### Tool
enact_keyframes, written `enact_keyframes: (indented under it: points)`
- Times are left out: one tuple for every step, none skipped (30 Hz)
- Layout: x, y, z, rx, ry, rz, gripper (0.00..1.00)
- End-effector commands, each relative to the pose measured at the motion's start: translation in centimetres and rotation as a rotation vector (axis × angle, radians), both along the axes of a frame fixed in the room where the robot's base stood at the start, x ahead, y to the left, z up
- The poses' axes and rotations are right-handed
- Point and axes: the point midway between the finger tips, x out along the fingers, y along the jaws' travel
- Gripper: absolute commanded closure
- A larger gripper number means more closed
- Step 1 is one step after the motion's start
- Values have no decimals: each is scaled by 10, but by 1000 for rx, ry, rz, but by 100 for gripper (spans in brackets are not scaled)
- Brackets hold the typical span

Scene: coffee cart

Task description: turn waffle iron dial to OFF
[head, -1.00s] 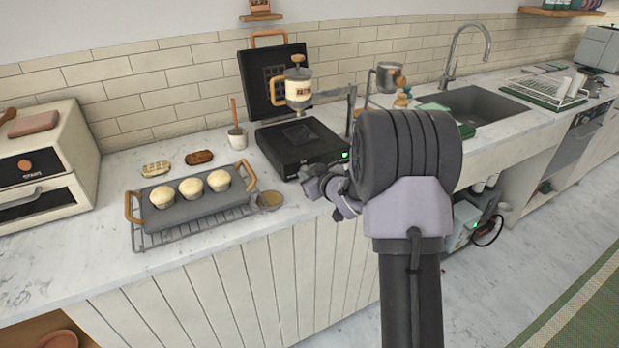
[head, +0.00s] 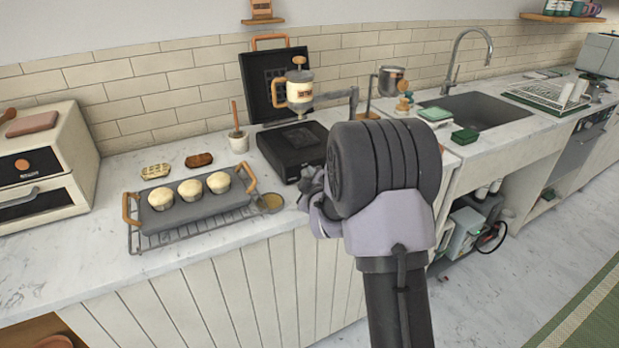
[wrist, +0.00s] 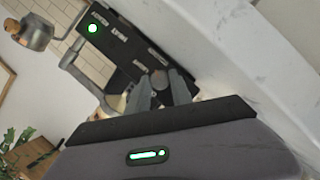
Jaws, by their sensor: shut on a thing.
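The waffle iron (head: 290,146) is a black box with its lid (head: 262,85) raised, standing on the counter against the tiled wall. In the wrist view its black front panel (wrist: 125,50) shows a lit green light (wrist: 93,28) and small white labels too blurred to read. My gripper (wrist: 160,82) is at this panel, its two grey fingers closed on the dial. In the head view my gripper (head: 311,182) is at the iron's front right corner, partly hidden by my wrist.
A grey tray with muffins (head: 187,215) sits on a wire rack left of the iron. A cream and orange dispenser (head: 299,88) hangs above the iron. A white pot (head: 238,142) stands at its left. The sink (head: 480,112) lies to the right.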

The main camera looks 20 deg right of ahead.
Motion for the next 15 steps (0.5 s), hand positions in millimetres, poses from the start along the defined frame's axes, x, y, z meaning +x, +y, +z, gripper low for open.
enact_keyframes:
  points:
    - [0,0,-2,-9,3,0,100]
    - [-1,0,-2,-15,2,0,100]
    - [0,0,-2,-22,1,0,100]
    - [0,0,-2,-26,1,0,100]
    - [0,0,-2,-29,1,1,100]
    - [0,0,-2,-34,1,0,100]
    - [0,0,-2,-35,2,0,100]
    - [0,0,-2,-36,1,0,100]
    - [0,0,-2,-37,1,0,100]
    - [0,0,-2,-38,2,0,100]
    - [0,0,-2,-38,2,0,100]
    - [0,0,-2,-38,2,0,100]
    - [0,0,-2,-38,2,0,100]
    - [0,0,-2,-38,2,0,100]
    - [0,0,-2,-38,1,1,100]
